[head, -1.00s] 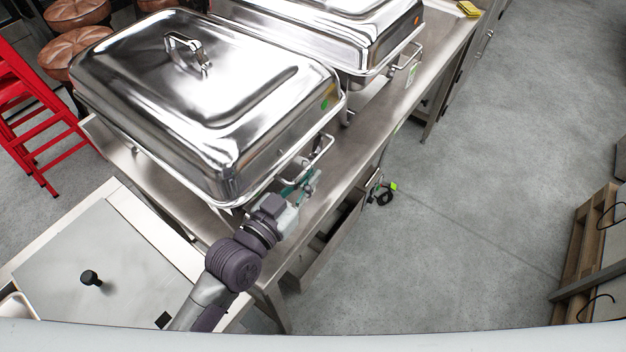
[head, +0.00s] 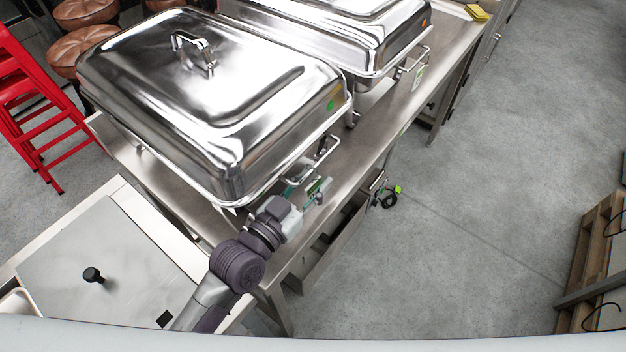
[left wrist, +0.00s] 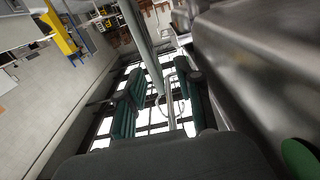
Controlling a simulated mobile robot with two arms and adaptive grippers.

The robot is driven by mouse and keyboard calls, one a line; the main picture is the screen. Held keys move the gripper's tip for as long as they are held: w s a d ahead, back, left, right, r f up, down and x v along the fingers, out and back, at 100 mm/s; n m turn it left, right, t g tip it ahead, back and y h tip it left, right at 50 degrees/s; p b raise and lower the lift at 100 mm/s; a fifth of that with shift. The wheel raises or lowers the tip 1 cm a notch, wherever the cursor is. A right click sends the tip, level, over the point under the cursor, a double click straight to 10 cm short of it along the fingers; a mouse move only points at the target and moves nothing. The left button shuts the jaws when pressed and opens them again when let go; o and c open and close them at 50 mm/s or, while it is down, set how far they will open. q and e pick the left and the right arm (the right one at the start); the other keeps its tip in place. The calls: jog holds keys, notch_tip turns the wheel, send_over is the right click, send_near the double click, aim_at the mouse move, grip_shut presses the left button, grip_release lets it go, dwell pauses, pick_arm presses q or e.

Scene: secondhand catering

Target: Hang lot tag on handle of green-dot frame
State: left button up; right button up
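The green-dot frame (head: 215,183) is the near steel chafing dish, with a green dot (head: 331,106) on its lid. Its wire handle (head: 325,153) sticks out on the right. My left gripper (head: 305,190) is just below this handle. In the left wrist view, its teal-padded fingers (left wrist: 160,100) stand apart. A thin metal bar and a loop (left wrist: 179,106) show between them; I cannot tell whether the loop is around the handle. A small whitish-green lot tag (head: 320,187) shows beside the fingers, partly hidden. The green dot (left wrist: 299,158) also shows there. My right gripper is out of view.
A second chafing dish (head: 345,35) with an orange dot stands behind, with a tag (head: 417,78) at its handle. The steel table's edge (head: 372,148) runs below the handles. Red steps (head: 35,110) stand left.

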pick_arm(q)
jog(key=v, duration=1.2)
